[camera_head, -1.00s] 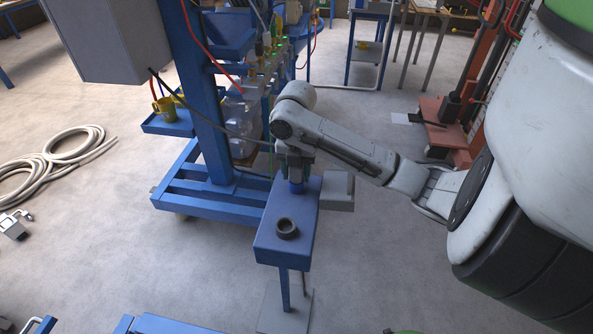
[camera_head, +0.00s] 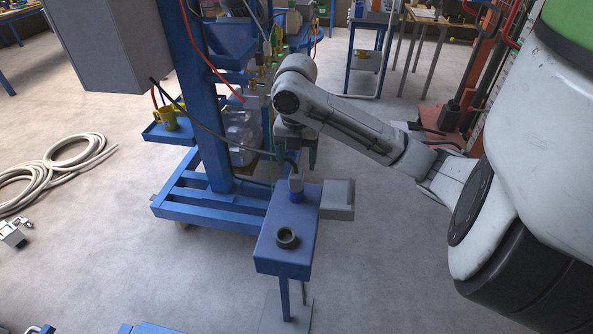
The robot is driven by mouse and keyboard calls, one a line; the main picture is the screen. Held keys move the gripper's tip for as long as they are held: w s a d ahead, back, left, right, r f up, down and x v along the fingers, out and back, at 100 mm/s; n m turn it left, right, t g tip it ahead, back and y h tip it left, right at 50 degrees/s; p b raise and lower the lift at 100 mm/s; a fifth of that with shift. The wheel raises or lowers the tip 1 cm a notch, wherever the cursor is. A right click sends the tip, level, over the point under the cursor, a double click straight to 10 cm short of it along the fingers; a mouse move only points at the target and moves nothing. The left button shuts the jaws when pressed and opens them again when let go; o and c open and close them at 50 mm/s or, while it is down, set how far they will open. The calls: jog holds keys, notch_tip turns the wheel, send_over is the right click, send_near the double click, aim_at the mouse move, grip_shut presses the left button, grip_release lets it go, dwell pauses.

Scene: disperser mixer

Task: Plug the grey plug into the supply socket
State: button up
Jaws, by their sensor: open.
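The grey plug (camera_head: 296,183) stands upright at the far end of a blue stand top (camera_head: 268,262), with a dark cable (camera_head: 215,130) running from its top up to the left. A blue collar (camera_head: 296,197) surrounds its lower end; this looks like the socket, but how deep the plug sits is hidden. My gripper (camera_head: 297,156) is open, pointing down just above the plug, with its fingers apart and clear of the plug body. The cable's top end by the fingers is partly hidden.
An empty dark ring (camera_head: 287,237) sits nearer on the stand top. A grey box (camera_head: 337,199) adjoins the stand's right side. A pale coiled hose (camera_head: 55,165) lies on the floor.

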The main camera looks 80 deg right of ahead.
jog(key=shift+r, duration=1.45)
